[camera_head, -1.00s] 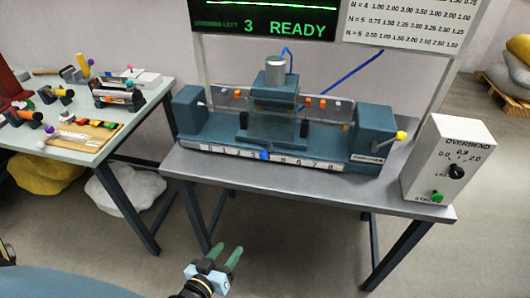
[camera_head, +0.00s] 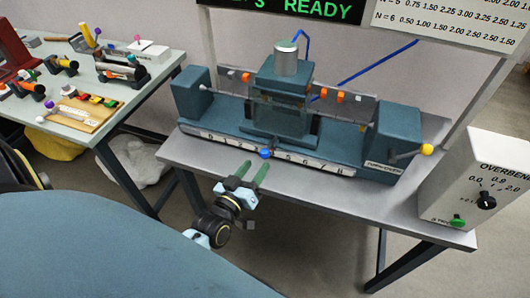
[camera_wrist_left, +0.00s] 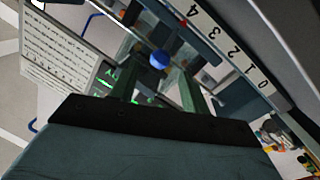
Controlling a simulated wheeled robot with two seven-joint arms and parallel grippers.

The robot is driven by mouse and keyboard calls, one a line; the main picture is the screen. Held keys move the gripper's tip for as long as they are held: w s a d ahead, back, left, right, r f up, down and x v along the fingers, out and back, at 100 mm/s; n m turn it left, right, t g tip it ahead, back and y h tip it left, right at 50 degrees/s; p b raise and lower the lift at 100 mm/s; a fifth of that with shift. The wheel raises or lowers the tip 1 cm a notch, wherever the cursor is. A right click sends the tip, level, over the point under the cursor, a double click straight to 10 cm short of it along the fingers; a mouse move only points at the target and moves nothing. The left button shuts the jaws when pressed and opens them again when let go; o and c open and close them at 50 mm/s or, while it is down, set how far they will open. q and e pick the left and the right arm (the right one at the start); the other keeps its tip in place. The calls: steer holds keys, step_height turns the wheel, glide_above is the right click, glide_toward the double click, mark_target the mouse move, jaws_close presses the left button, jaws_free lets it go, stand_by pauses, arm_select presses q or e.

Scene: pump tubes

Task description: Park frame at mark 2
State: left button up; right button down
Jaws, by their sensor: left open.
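The blue-grey press frame (camera_head: 284,95) with a grey cylinder on top stands on the bench rail near the middle of its length. A white scale strip (camera_head: 320,165) with numbers runs along the front of the rail. A blue knob (camera_head: 265,153) sits at the frame's front foot, around mark 4. My left gripper (camera_head: 252,170) is open and empty, just in front of and below the knob. In the left wrist view the blue knob (camera_wrist_left: 158,60) appears between the two green fingers, beyond their tips, with marks 0 to 4 readable. My right gripper is not in view.
A grey bench (camera_head: 400,205) carries the rail, with end blocks on both sides and a yellow-knobbed lever (camera_head: 426,149) at right. A white overbend box (camera_head: 478,185) stands at the bench's right end. A side table (camera_head: 65,75) with tools is at left.

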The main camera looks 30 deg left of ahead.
mark_target(263, 156)
arm_select(q)
steer(key=w, duration=0.4)
steer(key=shift+w+a, duration=0.2)
steer(key=shift+w, duration=0.95)
jaws_close()
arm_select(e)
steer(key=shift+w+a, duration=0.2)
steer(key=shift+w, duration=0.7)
